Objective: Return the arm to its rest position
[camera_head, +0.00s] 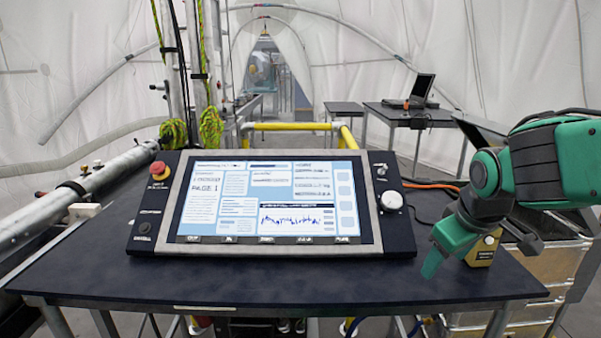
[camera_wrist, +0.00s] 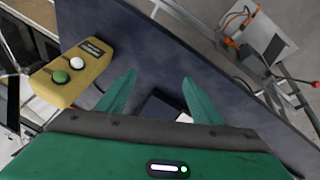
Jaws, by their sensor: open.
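My green arm comes in from the right in the head view, bent at the elbow. My gripper (camera_head: 436,252) hangs over the right end of the dark table (camera_head: 300,285). In the wrist view my gripper (camera_wrist: 158,90) has its two green fingers spread apart with nothing between them. A yellow box (camera_head: 483,249) stands at the table's right edge, partly hidden behind my gripper. In the wrist view the yellow box (camera_wrist: 72,77) shows a green and a white button, left of the fingers and apart from them.
A control panel (camera_head: 384,225) with a lit screen, a red knob (camera_head: 158,168) and a white knob (camera_head: 391,201) takes up the table's middle. Metal cases (camera_head: 550,262) stand at the right. Another table (camera_head: 405,113) holds a laptop (camera_head: 420,90) behind. The table's front strip is clear.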

